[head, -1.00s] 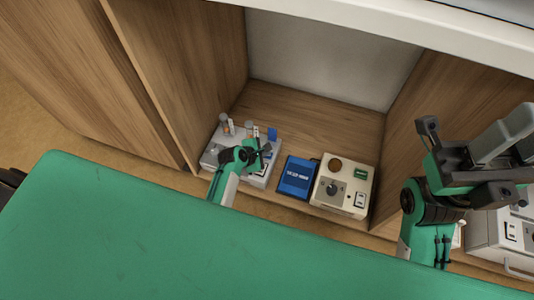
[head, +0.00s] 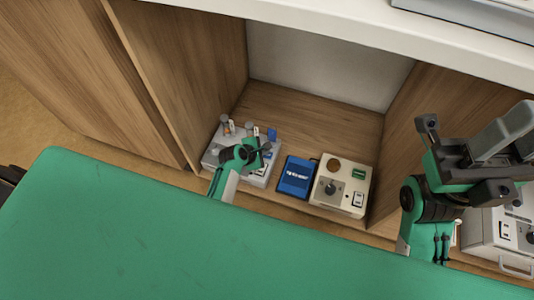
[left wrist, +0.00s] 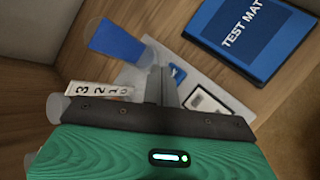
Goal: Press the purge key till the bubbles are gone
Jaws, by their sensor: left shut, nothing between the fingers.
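A grey device (head: 212,158) stands at the left of the wooden recess, with upright cylinders and a blue tab (head: 271,134) on it. My left gripper (head: 265,149) is over its front right part and hides some of it. In the left wrist view the gripper (left wrist: 163,82) is shut and empty over the grey plate. A small blue mark (left wrist: 177,74) and a black-framed white patch (left wrist: 205,101) lie just right of the fingertips. A blue paddle-shaped piece (left wrist: 117,42) and a 3-2-1-0 scale (left wrist: 100,89) are left. No bubbles can be made out. My right gripper (head: 480,150) is raised at the right; its jaws are unclear.
A blue test mat (head: 297,177) and a cream box (head: 342,186) with a knob stand right of the device. The recess walls (head: 218,70) close in on both sides. A green surface (head: 150,240) fills the foreground. Another grey box (head: 495,238) is at the far right.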

